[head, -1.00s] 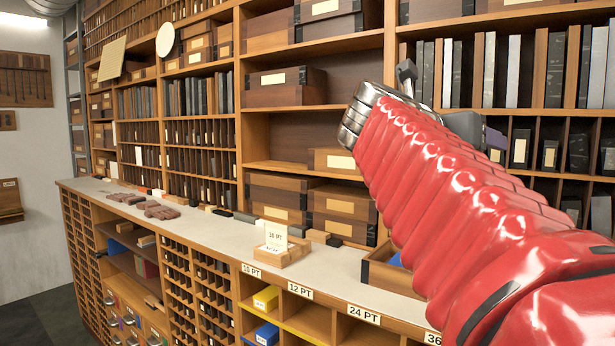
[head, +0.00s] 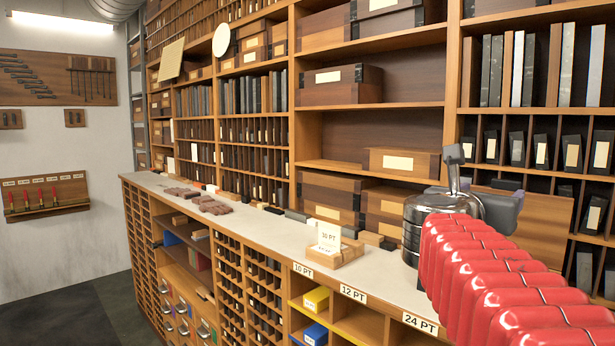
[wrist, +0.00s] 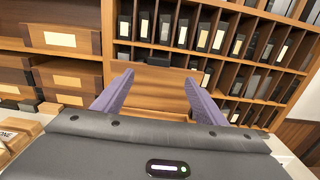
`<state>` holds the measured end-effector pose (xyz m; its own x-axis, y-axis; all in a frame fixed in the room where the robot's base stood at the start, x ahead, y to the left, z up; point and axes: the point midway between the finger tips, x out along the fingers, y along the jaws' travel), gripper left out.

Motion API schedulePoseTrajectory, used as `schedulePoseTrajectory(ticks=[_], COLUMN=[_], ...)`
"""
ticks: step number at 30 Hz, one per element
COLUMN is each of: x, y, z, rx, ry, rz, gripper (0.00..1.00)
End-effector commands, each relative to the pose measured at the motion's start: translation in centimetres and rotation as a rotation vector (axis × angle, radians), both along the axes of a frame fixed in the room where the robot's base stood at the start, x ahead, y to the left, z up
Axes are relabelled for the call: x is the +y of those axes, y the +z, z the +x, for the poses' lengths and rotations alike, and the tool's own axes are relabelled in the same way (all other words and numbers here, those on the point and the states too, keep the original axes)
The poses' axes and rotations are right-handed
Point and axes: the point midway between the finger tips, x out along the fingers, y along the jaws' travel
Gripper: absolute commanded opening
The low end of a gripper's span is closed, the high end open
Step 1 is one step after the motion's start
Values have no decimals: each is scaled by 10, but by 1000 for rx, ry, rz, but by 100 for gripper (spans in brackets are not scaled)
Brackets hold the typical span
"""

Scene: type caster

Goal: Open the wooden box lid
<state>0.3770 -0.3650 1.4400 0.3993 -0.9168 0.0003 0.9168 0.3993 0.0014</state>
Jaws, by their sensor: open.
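A flat brown wooden panel (head: 540,225), which looks like the box lid standing raised, shows behind my gripper at the right of the head view. In the wrist view the wooden panel (wrist: 155,90) lies beyond and between the fingers. I cannot tell whether either finger touches it. My gripper (head: 505,200) is over the right part of the counter. In the wrist view its two purple fingers (wrist: 159,78) are spread apart with nothing held between them. The box body is hidden behind my arm in the head view.
The pale counter (head: 265,228) runs along the shelves. A small wooden block with a "30 PT" card (head: 329,237) stands on it, left of my arm. Several brown pieces (head: 213,205) lie further left. Shelves with wooden boxes (head: 340,85) rise behind.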

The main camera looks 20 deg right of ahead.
Motion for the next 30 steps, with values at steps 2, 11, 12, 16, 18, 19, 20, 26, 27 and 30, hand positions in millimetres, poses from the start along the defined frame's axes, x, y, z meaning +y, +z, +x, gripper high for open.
schedulePoseTrajectory(ticks=[2,11,12,16,18,19,20,26,27,30], x=[0,-8,-12,-26,-34,-38,-41,-66,-70,-82], y=[0,0,0,0,0,-1,0,0,0,0], z=[0,2,3,9,13,14,16,26,28,33], rx=[0,2,2,2,3,4,3,2,2,3], ry=[-1,-4,-4,-6,-6,-6,-7,-6,-6,-6], rz=[0,0,0,0,0,1,0,0,0,0], gripper=[66,66,66,66,66,66,66,66,66,66])
